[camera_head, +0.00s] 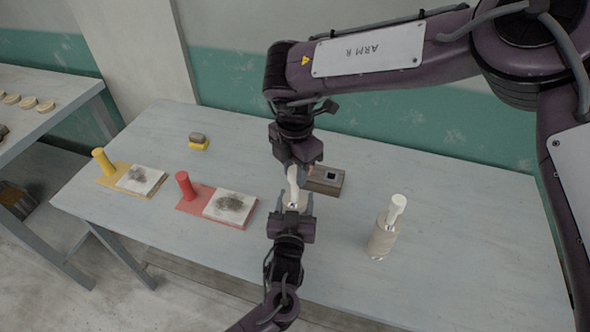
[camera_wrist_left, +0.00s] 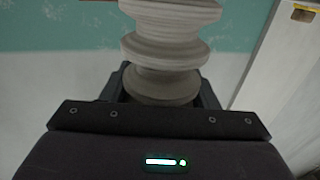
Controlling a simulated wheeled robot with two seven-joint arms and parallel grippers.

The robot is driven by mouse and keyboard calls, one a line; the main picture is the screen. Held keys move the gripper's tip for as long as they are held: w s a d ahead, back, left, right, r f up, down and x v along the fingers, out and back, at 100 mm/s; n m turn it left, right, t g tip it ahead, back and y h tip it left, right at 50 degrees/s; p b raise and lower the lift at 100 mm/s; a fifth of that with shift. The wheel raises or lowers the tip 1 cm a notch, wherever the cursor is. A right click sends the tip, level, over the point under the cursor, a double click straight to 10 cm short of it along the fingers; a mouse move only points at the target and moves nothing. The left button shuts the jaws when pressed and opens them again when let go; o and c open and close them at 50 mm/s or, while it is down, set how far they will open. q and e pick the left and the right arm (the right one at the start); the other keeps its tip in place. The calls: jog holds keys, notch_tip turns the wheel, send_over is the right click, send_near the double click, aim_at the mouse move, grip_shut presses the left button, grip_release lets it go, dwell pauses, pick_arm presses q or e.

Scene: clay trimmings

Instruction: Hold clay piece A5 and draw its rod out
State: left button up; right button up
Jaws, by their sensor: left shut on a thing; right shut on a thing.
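My left gripper (camera_head: 293,218) comes up from the bottom of the head view and is shut on a pale grey clay piece (camera_head: 295,205). In the left wrist view this clay piece (camera_wrist_left: 163,50) is round and ridged, and stands between the jaws. My right gripper (camera_head: 294,170) points down from above and is shut on a pale rod (camera_head: 293,184). The rod runs down toward the held clay piece. The jaws hide much of both, and I cannot tell how deep the rod sits. No label is readable.
Another clay piece (camera_head: 381,240) with a pale rod (camera_head: 397,207) stands on the table to the right. A brown block with a dark square (camera_head: 327,181) lies behind the grippers. A red mat (camera_head: 192,207) and a yellow mat (camera_head: 110,181) lie left. The front right table is clear.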

dwell(0.3)
jog(key=shift+r, duration=2.5)
pick_arm(q)
jog(key=o, duration=1.5)
jog(key=shift+s, duration=0.1)
jog(key=s, duration=0.4)
jog(key=s+a, duration=0.1)
jog(key=s, duration=0.6)
jog(key=shift+s+a, duration=0.3)
